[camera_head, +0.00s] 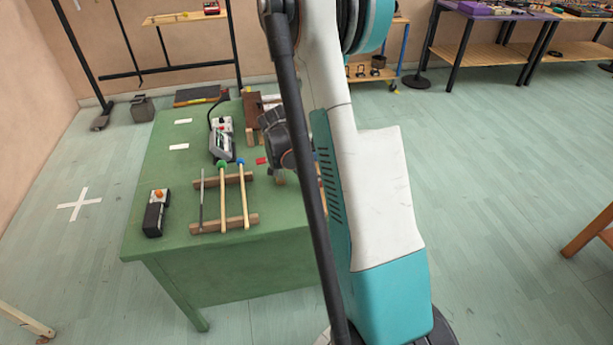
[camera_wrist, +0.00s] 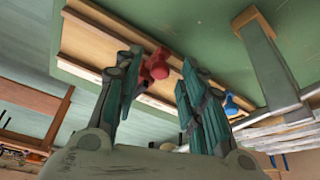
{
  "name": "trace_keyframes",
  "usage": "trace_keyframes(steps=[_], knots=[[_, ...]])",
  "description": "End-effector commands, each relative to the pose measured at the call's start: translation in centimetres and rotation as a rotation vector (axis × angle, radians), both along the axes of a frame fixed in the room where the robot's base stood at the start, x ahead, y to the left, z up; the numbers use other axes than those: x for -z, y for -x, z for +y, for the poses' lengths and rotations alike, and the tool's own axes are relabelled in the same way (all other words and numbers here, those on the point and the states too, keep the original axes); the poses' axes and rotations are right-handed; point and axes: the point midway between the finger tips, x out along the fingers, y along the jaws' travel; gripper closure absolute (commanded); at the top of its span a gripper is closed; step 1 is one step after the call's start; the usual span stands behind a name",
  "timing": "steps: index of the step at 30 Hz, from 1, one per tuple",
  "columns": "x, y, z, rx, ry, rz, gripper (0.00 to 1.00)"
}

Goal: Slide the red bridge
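In the wrist view, the red bridge (camera_wrist: 157,66) sits on a long, pale wooden board (camera_wrist: 85,40) with a darker edge. My gripper (camera_wrist: 163,72) is open, its two teal-padded fingers spread on either side of the red bridge. The bridge is close to the left fingertip; I cannot tell whether they touch. A blue bridge (camera_wrist: 234,104) shows on the same board, beyond the right finger. In the head view my arm hides most of the board and my fingers. A small red piece (camera_head: 261,160) shows there beside my wrist; I cannot tell whether it is the bridge.
The green table (camera_head: 195,262) holds mallets (camera_head: 223,197) on wooden rests, a black box with an orange knob (camera_head: 155,213) and a grey-white device (camera_head: 222,140). Metal bars (camera_wrist: 275,128) and a wooden-ended piece (camera_wrist: 265,60) lie right in the wrist view.

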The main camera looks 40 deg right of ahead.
Motion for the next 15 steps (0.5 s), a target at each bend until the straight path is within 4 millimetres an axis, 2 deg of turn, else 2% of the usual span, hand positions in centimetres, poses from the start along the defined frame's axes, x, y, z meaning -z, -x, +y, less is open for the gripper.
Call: trace_keyframes(steps=[7, 8, 12, 15], knots=[[0.04, 0.02, -0.04, 0.0, 0.0, 0.0, 0.63], [0.04, 0.02, -0.04, 0.0, 0.0, 0.0, 0.67], [0.04, 0.01, -0.03, 0.0, 0.0, 0.0, 0.99], [0.04, 0.01, -0.03, 0.0, 0.0, 0.0, 1.0]])
